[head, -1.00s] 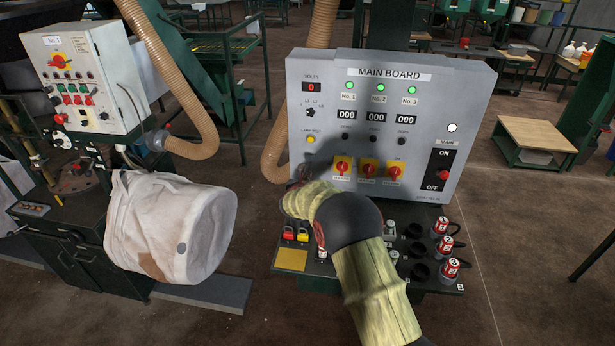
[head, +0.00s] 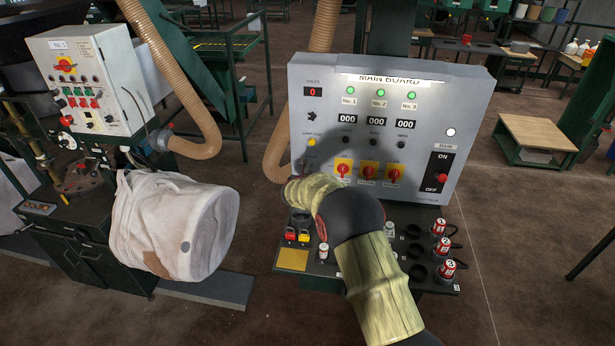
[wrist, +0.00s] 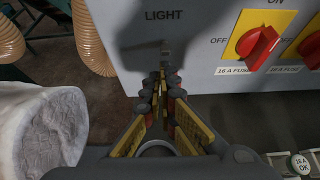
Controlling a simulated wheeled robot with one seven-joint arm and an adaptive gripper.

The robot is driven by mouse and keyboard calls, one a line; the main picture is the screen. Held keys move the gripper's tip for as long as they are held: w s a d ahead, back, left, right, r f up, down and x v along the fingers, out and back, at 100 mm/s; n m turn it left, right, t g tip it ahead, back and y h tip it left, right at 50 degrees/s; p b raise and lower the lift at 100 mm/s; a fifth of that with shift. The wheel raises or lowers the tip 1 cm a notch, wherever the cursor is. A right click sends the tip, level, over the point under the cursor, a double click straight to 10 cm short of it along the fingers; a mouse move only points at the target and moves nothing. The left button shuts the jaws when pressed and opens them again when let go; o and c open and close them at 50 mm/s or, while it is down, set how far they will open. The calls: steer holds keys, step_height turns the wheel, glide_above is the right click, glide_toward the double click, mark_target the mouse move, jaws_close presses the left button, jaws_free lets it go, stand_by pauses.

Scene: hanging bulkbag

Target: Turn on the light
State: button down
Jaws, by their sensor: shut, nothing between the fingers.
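The grey main board (head: 435,95) stands upright in front of me. In the wrist view, the word LIGHT (wrist: 164,15) is printed on its face, and a small switch (wrist: 165,48) sits below it, in shadow. My gripper (wrist: 163,76) is shut and empty, its fingertips pointing at the board just below the switch. I cannot tell whether they touch it. In the head view, my arm hides most of the gripper near the lower left of the board.
Red rotary switches on yellow plates (wrist: 257,43) sit right of the gripper. A white cloth bag (head: 180,225) hangs at left, near the beige hose (head: 195,120). Below the board is a dark socket shelf (head: 320,270) with red plugs (head: 440,228).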

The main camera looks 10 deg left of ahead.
steer(key=shift+r, duration=0.15)
steer(key=shift+w+r+p, duration=0.1)
steer(key=shift+r+p, duration=0.3)
steer(key=shift+r, duration=0.35)
steer(key=shift+r, duration=0.1)
